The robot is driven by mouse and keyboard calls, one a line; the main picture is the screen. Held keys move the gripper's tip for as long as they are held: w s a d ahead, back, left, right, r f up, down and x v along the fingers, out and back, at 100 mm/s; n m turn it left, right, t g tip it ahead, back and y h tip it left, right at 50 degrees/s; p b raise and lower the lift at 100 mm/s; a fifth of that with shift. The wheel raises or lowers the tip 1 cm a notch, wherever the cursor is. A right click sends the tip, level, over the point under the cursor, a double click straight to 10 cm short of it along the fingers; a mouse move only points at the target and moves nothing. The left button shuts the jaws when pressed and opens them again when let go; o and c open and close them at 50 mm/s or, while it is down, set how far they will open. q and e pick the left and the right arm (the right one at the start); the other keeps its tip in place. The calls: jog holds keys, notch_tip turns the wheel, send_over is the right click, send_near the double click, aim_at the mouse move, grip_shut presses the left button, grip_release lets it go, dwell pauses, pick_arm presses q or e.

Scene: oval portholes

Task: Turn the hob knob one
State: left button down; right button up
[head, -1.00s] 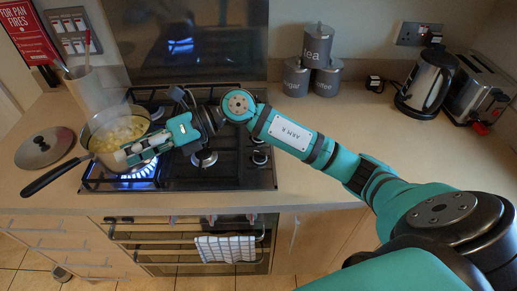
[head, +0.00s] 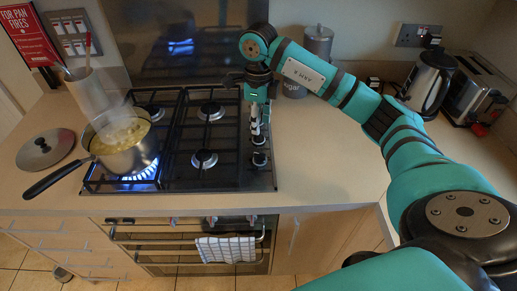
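The gas hob (head: 224,182) is set in the worktop, with black control knobs in a column along its right side. The nearest knob (head: 259,159) is clear to see; another (head: 258,141) is partly covered just behind it. My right gripper (head: 257,134) points down over this column, its tips at or just above the partly covered knob. I cannot tell whether they touch it or how far apart the fingers are. Knobs farther back are hidden by my gripper and arm. My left gripper is out of view.
A steaming pan (head: 137,160) of food stands on the lit front left burner, its handle reaching out to the left. A lid (head: 45,150) lies left of the hob. Canisters (head: 317,42), a kettle (head: 427,85) and a toaster (head: 478,90) stand right. The worktop right of the hob is clear.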

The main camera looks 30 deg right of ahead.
aim_at(259, 153)
notch_tip(259, 153, down, 12)
jog(key=p, duration=0.2)
jog(key=shift+p, duration=0.4)
